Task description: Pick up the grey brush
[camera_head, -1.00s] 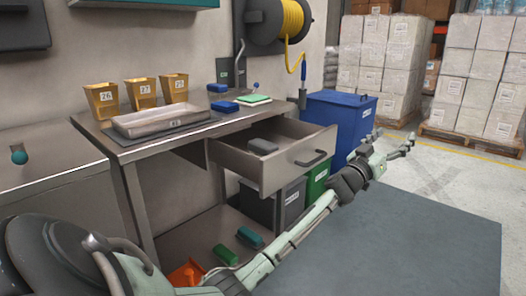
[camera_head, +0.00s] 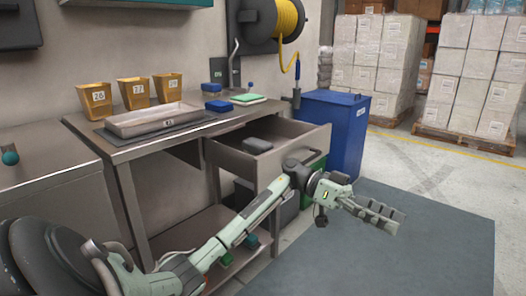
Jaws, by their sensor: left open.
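A dark grey, rounded block that looks like the grey brush (camera_head: 257,145) lies in the open drawer (camera_head: 247,167) under the workbench, towards its back. My left gripper (camera_head: 396,219) is open and empty, to the right of the drawer and nearer to me, above the dark floor mat. My right gripper is not in view.
The workbench (camera_head: 128,152) carries a shallow tray (camera_head: 150,122), several yellow bins and blue brushes (camera_head: 217,105). A blue bin (camera_head: 336,132) stands right of the drawer. The dark mat (camera_head: 420,255) is clear. Pallets of boxes stand behind.

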